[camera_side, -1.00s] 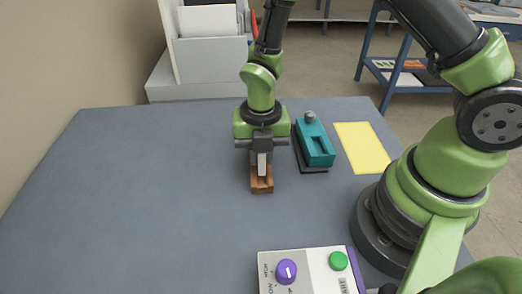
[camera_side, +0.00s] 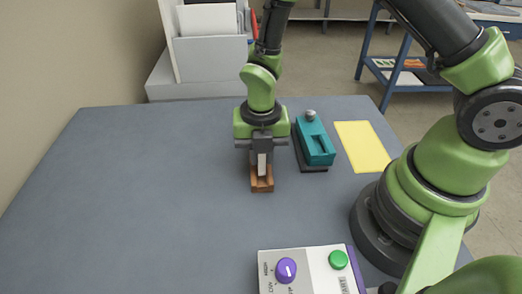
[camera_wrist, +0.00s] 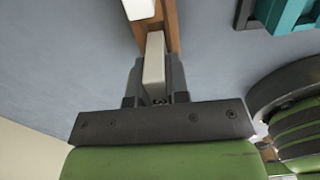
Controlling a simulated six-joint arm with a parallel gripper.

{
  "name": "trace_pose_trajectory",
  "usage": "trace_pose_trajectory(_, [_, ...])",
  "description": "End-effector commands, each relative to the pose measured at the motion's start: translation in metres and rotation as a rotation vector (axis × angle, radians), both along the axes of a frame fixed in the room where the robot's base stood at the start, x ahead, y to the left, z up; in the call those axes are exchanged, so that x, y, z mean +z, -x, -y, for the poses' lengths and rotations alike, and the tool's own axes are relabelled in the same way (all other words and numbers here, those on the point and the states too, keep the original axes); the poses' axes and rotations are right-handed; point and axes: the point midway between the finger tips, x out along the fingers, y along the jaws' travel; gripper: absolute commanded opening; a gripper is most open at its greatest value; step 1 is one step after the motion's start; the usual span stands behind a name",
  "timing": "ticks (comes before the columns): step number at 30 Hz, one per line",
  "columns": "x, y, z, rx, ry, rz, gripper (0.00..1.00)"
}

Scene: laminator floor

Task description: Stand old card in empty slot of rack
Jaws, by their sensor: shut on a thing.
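The rack (camera_side: 262,187) is a small brown wooden block on the grey table, below my gripper (camera_side: 262,158). In the wrist view the rack (camera_wrist: 172,26) runs away from the fingers at the top. My gripper (camera_wrist: 154,72) is shut on a pale grey-white card (camera_wrist: 154,56), which stands at the rack; the side view also shows this card (camera_side: 262,166) between the fingers. A second white piece (camera_wrist: 138,9) shows at the rack's far part in the wrist view. The card's lower edge and the slot are hidden, so I cannot tell how deep it sits.
A teal device (camera_side: 316,146) on a dark base stands close to the right of my gripper. A yellow sheet (camera_side: 362,147) lies beyond it. A control box (camera_side: 310,272) with a purple knob and green button is at the front. The table's left side is clear.

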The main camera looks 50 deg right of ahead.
Motion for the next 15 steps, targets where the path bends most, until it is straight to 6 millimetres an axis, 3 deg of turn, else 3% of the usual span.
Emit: trace_pose_trajectory(15, [-0.0072,0.0000,0.0000,-0.001,0.000,0.000,0.00])
